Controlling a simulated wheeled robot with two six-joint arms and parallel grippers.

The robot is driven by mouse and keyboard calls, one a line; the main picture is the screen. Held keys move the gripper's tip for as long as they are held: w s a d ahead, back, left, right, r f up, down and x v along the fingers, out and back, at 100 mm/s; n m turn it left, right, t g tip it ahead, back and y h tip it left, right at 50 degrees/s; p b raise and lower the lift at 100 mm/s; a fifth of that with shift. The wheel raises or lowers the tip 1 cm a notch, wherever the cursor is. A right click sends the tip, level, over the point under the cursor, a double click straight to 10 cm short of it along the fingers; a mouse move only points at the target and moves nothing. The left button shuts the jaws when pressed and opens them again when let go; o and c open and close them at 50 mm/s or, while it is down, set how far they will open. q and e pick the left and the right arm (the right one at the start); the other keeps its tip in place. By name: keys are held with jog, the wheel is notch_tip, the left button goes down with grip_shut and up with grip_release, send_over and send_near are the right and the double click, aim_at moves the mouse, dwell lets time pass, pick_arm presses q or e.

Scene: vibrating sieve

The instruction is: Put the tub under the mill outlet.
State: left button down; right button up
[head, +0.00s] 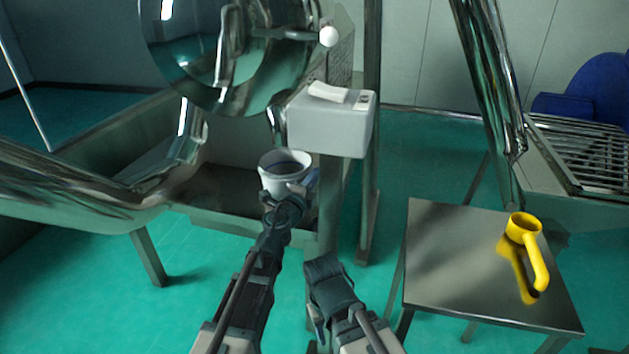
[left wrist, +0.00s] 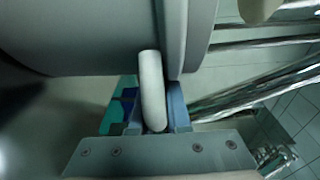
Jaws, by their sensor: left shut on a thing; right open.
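The white tub (head: 283,181) is upright in the head view, above the metal trough bed and just left of and below a grey box. My left gripper (head: 296,194) is shut on its handle. In the left wrist view, the pale handle (left wrist: 152,92) sits between the blue finger pads and the tub wall (left wrist: 95,38) fills the top. A short shiny spout (head: 277,118) of the mill comes down above the tub; I cannot tell whether they line up exactly. My right gripper (head: 324,262) is open and empty, lower and to the right.
The shiny round mill body (head: 205,90) and the grey box (head: 331,125) crowd the space above the tub. A metal post stands right of it.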

pick_arm(q)
jog(key=shift+f, duration=0.15)
jog(key=c, duration=0.9)
grip_release()
jog(key=v, duration=1.2)
